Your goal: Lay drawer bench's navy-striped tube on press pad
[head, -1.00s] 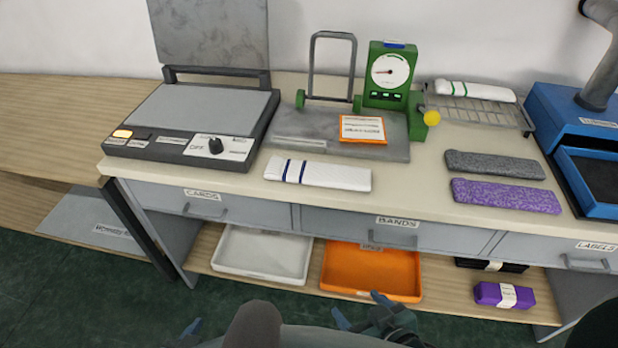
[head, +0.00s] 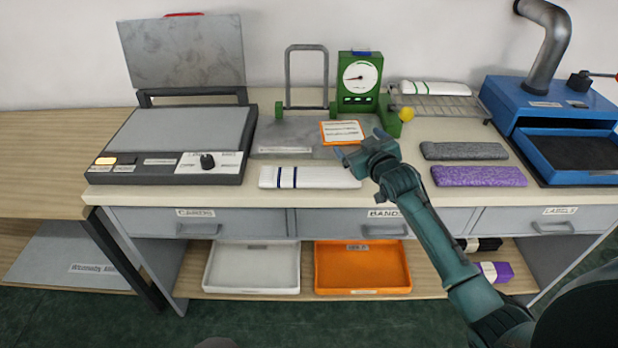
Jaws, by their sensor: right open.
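The navy-striped tube (head: 318,177) is a flat white knitted piece with two navy stripes near its left end. It lies on the drawer bench (head: 270,200) near the front edge, above the drawers. The press (head: 172,143) stands to its left with its lid (head: 185,52) raised. The grey press pad (head: 180,131) is bare. My right gripper (head: 350,155) is open and empty, just above the right end of the tube; I cannot tell whether it touches anything. My left gripper is not in view.
A green dial device (head: 360,82) with an orange-edged card (head: 341,132) stands behind the tube. Grey (head: 464,151) and purple (head: 478,176) pieces lie to the right. A green-striped white piece (head: 435,88) lies on a wire rack. A blue machine (head: 552,105) stands at far right.

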